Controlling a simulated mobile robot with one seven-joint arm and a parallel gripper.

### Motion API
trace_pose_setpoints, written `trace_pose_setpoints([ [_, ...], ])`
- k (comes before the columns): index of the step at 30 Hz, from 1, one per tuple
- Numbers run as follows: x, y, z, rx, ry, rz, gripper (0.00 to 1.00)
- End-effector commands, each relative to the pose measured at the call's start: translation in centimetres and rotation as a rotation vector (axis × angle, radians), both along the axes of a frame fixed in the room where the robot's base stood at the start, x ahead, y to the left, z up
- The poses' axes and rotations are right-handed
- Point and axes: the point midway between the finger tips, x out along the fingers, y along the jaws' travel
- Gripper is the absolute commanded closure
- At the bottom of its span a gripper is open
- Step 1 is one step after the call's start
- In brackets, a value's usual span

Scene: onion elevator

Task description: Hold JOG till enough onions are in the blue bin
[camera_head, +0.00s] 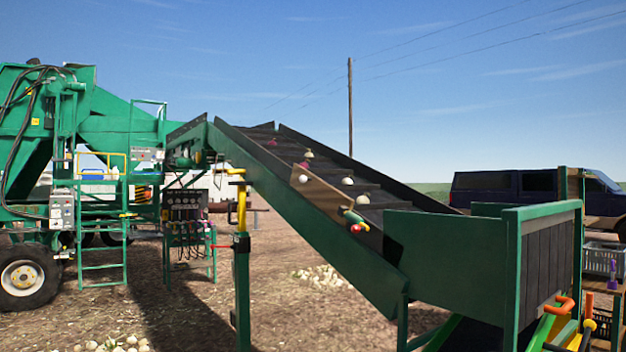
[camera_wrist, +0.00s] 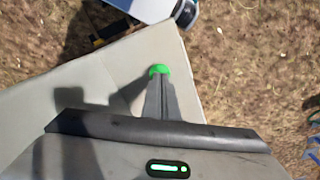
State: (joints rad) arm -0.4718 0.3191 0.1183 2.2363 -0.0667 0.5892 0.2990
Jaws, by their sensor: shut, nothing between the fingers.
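In the wrist view my gripper (camera_wrist: 161,84) is shut with nothing held between its fingers. Its tips are at a round green button-like piece (camera_wrist: 159,69) near the corner of a pale panel (camera_wrist: 205,75). I cannot read a JOG label or tell whether the piece is pressed. In the head view several white and red onions lie spread on the dark sloping belt (camera_head: 345,163), such as a white onion (camera_head: 347,181). I cannot make out the blue bin in the head view. My gripper does not show there.
A green hopper (camera_head: 450,258) stands at the belt's lower end. Coloured levers (camera_head: 562,306) and a grey crate (camera_head: 602,259) are at right. A control box (camera_head: 185,205) and a green machine (camera_head: 28,100) stand at left. Onion piles (camera_head: 325,278) lie on open dirt.

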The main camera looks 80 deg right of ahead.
Motion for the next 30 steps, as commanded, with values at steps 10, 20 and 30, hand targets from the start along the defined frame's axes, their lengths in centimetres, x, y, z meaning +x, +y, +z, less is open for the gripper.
trace_pose_setpoints([
  [10, 0.0, 0.0, -0.2, 0.000, 0.000, 0.000, 1.00],
  [20, 0.0, 0.0, -1.2, 0.000, 0.000, 0.000, 1.00],
  [30, 0.0, 0.0, -1.8, 0.000, 0.000, 0.000, 1.00],
])
